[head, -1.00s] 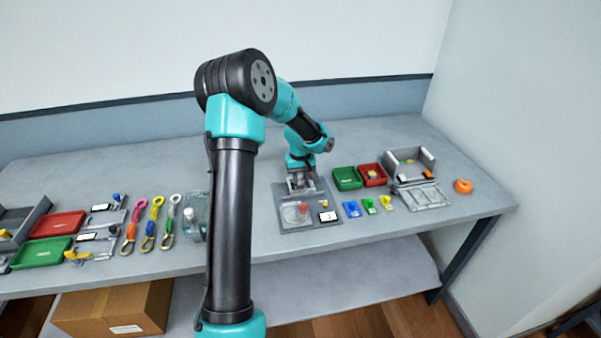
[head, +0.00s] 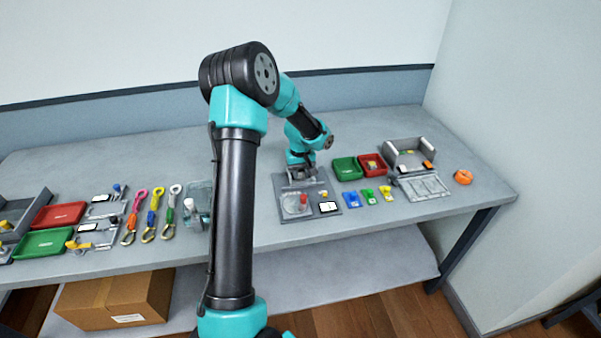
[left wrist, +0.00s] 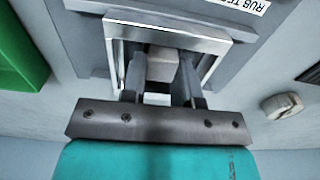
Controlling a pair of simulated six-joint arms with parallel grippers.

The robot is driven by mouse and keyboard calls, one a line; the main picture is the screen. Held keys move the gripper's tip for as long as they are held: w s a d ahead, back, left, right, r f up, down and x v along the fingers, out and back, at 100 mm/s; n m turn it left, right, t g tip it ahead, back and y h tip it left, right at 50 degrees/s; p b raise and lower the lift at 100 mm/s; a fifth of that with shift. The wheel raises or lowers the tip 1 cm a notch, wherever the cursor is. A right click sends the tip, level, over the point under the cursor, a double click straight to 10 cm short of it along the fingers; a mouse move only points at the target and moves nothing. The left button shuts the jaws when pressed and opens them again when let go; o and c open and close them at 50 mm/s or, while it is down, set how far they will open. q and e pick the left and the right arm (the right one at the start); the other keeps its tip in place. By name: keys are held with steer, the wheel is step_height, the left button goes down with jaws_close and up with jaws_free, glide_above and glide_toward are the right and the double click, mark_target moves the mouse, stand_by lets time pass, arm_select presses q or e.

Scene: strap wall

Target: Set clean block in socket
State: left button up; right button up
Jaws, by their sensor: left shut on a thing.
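My left gripper (head: 298,176) reaches down to the grey fixture plate (head: 294,211) near the middle of the bench. In the left wrist view, the left gripper (left wrist: 162,82) is shut on a pale block (left wrist: 162,64). The block and fingertips show inside the outline of a bright metal-rimmed socket (left wrist: 215,43). I cannot tell how deep the block sits or whether it touches the socket floor. In the head view the block is too small and covered to make out. My right gripper is not in view.
A red-knobbed disc (head: 296,204) and a small white display (head: 329,207) are on the fixture's front. Green (head: 346,168) and red (head: 371,163) trays stand to its right, with coloured pieces before them. A grey open box (head: 408,153) stands farther right.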

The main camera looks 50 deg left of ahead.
arm_select(q)
steer(key=shift+f, duration=0.15)
stand_by(0.5)
steer(key=o, duration=1)
steer(key=shift+r, duration=0.65)
steer(key=shift+o, duration=0.9)
steer(key=shift+r, duration=0.35)
steer(key=shift+o, duration=0.2)
steer(key=shift+r, duration=2)
steer(key=shift+c, duration=0.2)
